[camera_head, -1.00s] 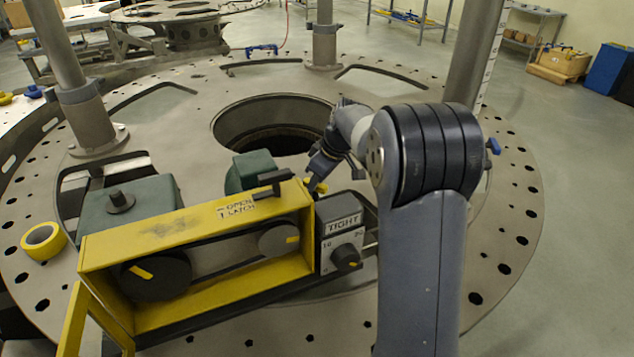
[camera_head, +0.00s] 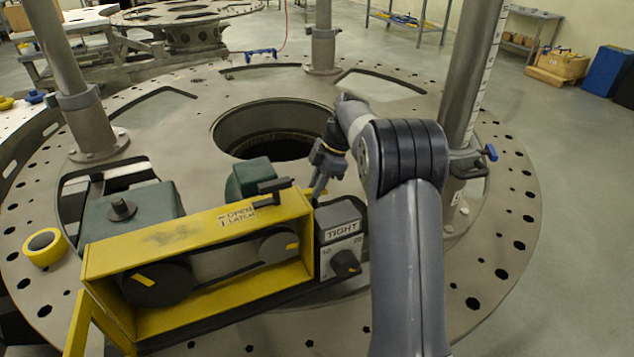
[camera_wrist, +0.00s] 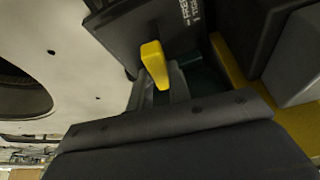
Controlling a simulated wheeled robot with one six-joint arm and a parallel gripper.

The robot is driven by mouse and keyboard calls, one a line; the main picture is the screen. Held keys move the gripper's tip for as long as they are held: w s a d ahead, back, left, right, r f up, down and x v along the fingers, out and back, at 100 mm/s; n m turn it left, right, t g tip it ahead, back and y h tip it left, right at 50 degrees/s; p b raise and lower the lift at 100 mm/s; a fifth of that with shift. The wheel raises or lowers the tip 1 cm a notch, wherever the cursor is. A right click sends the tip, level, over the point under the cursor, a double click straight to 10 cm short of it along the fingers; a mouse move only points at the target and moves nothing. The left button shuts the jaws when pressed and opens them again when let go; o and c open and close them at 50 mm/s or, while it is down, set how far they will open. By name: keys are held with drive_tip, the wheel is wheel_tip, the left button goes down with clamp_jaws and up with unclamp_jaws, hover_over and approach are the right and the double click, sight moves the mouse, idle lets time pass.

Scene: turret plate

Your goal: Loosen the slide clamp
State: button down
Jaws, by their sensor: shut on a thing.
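The slide clamp's yellow lever (camera_wrist: 155,62) shows in the wrist view, beside a dark plate (camera_wrist: 182,18) with lettering that includes "FREE". My gripper (camera_wrist: 160,88) is shut on this lever, its grey fingers around the lower part. In the head view my gripper (camera_head: 317,192) reaches down behind the right end of the yellow-framed belt unit (camera_head: 160,240), close to the box marked "TIGHT" (camera_head: 342,228).
A black latch handle (camera_head: 270,192) sits on the yellow frame beside my gripper. A green motor (camera_head: 130,210) stands behind the frame. A steel column (camera_head: 468,85) rises to the right of my arm. A yellow tape roll (camera_head: 45,247) lies at left.

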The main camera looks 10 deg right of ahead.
drive_tip(key=shift+n, duration=0.5)
drive_tip(key=shift+g, duration=0.3)
drive_tip(key=c, duration=1.3)
unclamp_jaws()
drive_tip(key=v, duration=1)
drive_tip(key=shift+r, duration=0.4)
drive_tip(key=shift+f, duration=0.1)
